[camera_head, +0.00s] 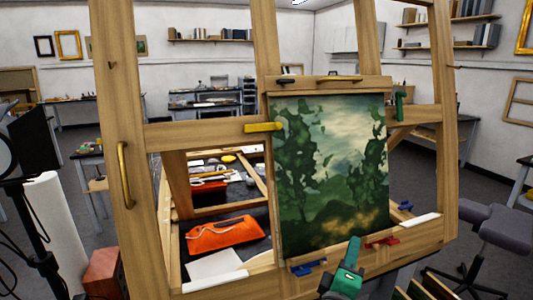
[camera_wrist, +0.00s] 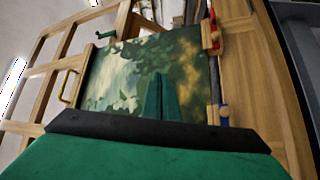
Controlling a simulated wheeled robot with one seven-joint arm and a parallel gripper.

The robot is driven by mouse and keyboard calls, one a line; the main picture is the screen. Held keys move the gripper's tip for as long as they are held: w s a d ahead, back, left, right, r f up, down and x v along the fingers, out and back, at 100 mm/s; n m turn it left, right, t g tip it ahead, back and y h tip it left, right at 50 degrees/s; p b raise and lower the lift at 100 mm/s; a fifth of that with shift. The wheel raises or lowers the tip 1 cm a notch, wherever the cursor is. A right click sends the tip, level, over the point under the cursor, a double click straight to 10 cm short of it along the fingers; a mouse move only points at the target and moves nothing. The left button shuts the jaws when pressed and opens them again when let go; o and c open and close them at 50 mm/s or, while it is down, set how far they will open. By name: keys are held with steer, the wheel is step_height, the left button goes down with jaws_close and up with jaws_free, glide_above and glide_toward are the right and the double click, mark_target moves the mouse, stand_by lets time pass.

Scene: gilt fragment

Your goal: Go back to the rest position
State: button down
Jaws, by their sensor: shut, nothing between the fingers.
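My gripper (camera_head: 351,250) is green and black and shows at the bottom of the head view, in front of the lower edge of a landscape painting (camera_head: 325,150). Its green fingers (camera_wrist: 161,98) are together and empty in the wrist view, with the painting (camera_wrist: 120,75) behind them. The painting shows dark green trees and a pale sky. It stands upright on a wooden easel (camera_head: 190,134). I cannot tell whether the fingertips touch anything.
Yellow (camera_head: 262,127), green (camera_head: 399,105), red (camera_head: 382,242) and blue (camera_head: 309,267) clamps sit around the painting. An orange cloth-like item (camera_head: 224,235) lies behind the easel frame. A grey stool (camera_head: 490,228) stands at right, a white roll (camera_head: 55,230) at left.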

steer(key=s+a+f+m+y, duration=0.2)
steer(key=s+a+f, duration=0.3)
steer(key=f, duration=0.4)
steer(key=s+a+f+m+y, duration=0.1)
steer(key=s+a+f+y, duration=0.1)
steer(key=s+a+f, duration=0.45)
steer(key=s+a+f+m+y, duration=0.2)
steer(key=a+f, duration=0.1)
steer(key=f, duration=0.7)
steer(key=s+a+f+m+y, duration=0.1)
steer(key=s+a+f+m, duration=0.1)
steer(key=s, duration=0.7)
steer(key=s+a+f+m+g+y, duration=0.1)
steer(key=s+a+f, duration=0.1)
steer(key=s, duration=0.7)
steer(key=s+a+f+m+y, duration=0.1)
steer(key=s+a+f+m, duration=0.1)
steer(key=s, duration=0.7)
steer(key=shift+s+m+g, duration=0.3)
steer(key=shift+s, duration=0.1)
steer(key=shift+w, duration=0.15)
